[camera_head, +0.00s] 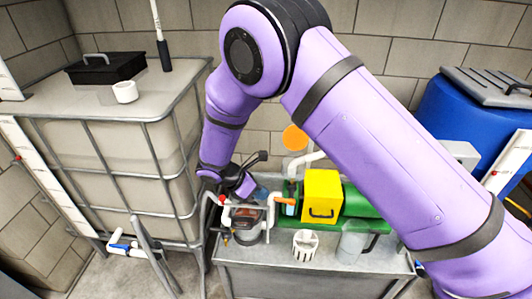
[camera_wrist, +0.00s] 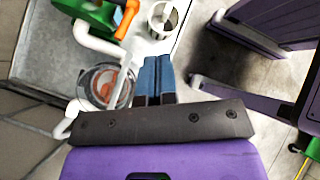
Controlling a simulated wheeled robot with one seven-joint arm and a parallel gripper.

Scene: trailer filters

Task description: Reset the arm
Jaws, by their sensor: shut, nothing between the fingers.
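My purple arm reaches across the head view from the lower right, bends at the top, and comes down to the left end of the grey bench (camera_head: 300,270). My gripper (camera_head: 262,193) is low there, beside the white pipes (camera_head: 228,212) and the clear-sided filter housing (camera_head: 247,222). In the wrist view, the blue fingers of my gripper (camera_wrist: 157,75) are together with nothing between them. The round filter housing (camera_wrist: 105,86) is just left of them, with orange inside. I cannot tell whether the fingers touch anything.
A yellow box (camera_head: 322,194) and a green unit (camera_head: 362,203) stand on the bench. A white slotted cup (camera_head: 306,243) is at its front, with a clear jug (camera_head: 352,243) nearby. A caged tank (camera_head: 110,150) stands left, a blue barrel (camera_head: 455,115) right. Block walls close the back.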

